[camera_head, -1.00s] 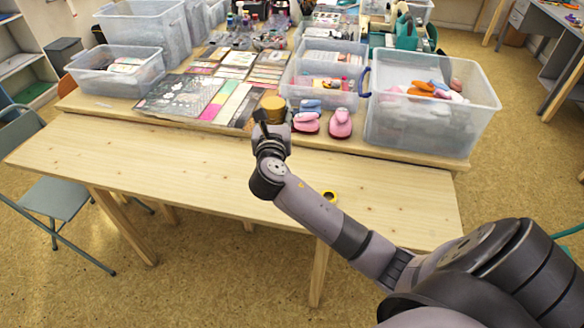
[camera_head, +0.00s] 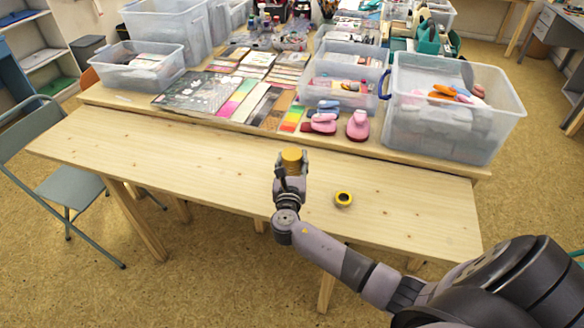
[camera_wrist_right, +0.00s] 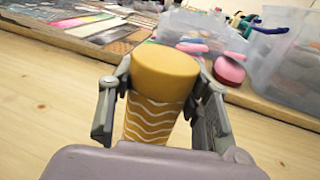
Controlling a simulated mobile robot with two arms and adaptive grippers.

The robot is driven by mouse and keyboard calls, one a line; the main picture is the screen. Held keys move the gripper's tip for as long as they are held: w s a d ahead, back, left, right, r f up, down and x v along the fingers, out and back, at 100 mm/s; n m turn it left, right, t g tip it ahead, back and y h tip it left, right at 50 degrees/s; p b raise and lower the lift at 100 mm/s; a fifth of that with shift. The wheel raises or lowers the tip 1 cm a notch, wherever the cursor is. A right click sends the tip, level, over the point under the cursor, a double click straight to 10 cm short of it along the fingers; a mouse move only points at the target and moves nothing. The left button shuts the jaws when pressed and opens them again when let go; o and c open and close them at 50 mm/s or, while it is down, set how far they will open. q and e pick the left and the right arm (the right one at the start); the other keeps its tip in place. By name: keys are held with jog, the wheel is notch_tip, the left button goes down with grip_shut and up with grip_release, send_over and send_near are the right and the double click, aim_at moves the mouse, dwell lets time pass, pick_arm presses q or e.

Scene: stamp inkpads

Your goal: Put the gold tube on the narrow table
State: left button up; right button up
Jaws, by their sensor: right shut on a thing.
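The gold tube (camera_head: 292,158) is in my right gripper (camera_head: 290,172), above the narrow table (camera_head: 150,150) near its middle. In the right wrist view, the gold tube (camera_wrist_right: 163,90) stands between the two fingers of my right gripper (camera_wrist_right: 163,92), with a smooth gold cap on top and white wavy lines below. The fingers are shut on its sides. Its lower end is hidden behind my gripper, so I cannot tell whether it touches the narrow table (camera_wrist_right: 50,100). My left gripper is not in view.
A yellow and black tape roll (camera_head: 343,199) lies on the narrow table, right of my gripper. The larger table behind holds pink punches (camera_head: 358,126), paper sheets (camera_head: 205,95) and clear bins (camera_head: 450,115). The narrow table's left part is bare.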

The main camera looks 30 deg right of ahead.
jog(key=shift+f, duration=1.05)
jog(key=shift+f, duration=0.1)
jog(key=o, duration=1.2)
